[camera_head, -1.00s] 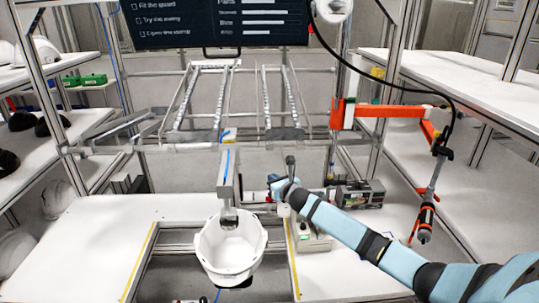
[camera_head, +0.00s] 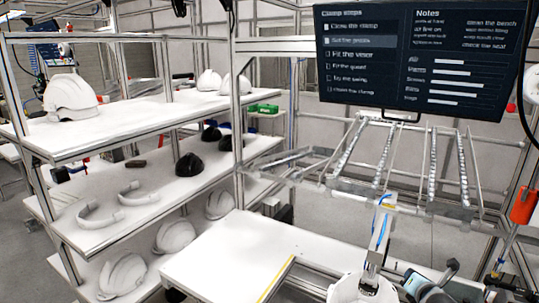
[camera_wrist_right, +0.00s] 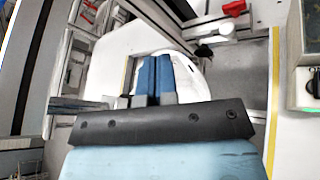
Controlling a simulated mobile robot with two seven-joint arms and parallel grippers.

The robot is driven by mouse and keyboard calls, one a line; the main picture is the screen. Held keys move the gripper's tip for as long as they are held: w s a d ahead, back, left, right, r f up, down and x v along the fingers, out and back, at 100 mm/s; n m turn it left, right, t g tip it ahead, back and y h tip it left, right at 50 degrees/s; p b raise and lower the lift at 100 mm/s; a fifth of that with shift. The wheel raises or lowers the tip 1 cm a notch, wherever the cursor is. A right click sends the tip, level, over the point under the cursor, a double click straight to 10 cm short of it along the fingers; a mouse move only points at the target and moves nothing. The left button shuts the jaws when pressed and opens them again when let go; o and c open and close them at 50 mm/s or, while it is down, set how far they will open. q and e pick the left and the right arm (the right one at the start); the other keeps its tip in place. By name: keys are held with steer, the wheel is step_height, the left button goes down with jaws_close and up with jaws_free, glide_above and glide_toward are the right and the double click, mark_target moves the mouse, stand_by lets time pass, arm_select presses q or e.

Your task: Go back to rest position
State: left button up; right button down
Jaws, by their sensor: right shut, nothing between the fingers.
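My right gripper (camera_head: 414,283) is at the bottom right of the head view, cut by the lower edge. Its two blue fingers (camera_wrist_right: 155,80) are shut together and empty in the right wrist view. A white helmet shell (camera_head: 358,290) sits in the bench fixture, left of my right gripper, mostly cut off by the head view's bottom edge. Part of the shell (camera_wrist_right: 188,76) shows behind the fingers in the wrist view. The upright clamp (camera_head: 379,240) stands over the shell. My left gripper is out of view.
A shelf rack (camera_head: 150,128) on the left holds white and black helmet shells and curved white parts. A dark screen (camera_head: 420,60) hangs at the upper right above a metal frame. The white bench top (camera_head: 225,262) left of the fixture is clear.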

steer(key=s+a+f+m+g, duration=0.3)
steer(key=s+a+m, duration=0.4)
steer(key=s, duration=0.4)
steer(key=s+a+f+m+g, duration=0.25)
steer(key=s+a+m, duration=0.45)
steer(key=s, duration=0.4)
steer(key=s+a+r+m+g+y, duration=0.1)
steer(key=s+a+r+m+g, duration=0.15)
steer(key=s+m, duration=0.55)
steer(key=s+a+r+m+g+y, duration=0.1)
steer(key=s+a+r+m+g, duration=0.3)
steer(key=s, duration=0.8)
steer(key=w+a+f+t+y, duration=0.1)
steer(key=w+a+f+t, duration=0.1)
steer(key=f, duration=0.6)
steer(key=w+a+f+t+y, duration=0.1)
steer(key=w+f+t, duration=0.3)
steer(key=f, duration=0.5)
steer(key=t, duration=0.2)
steer(key=shift+w+a+t+y, duration=0.25)
steer(key=shift+a+t+y, duration=0.05)
steer(key=shift+a+y, duration=0.1)
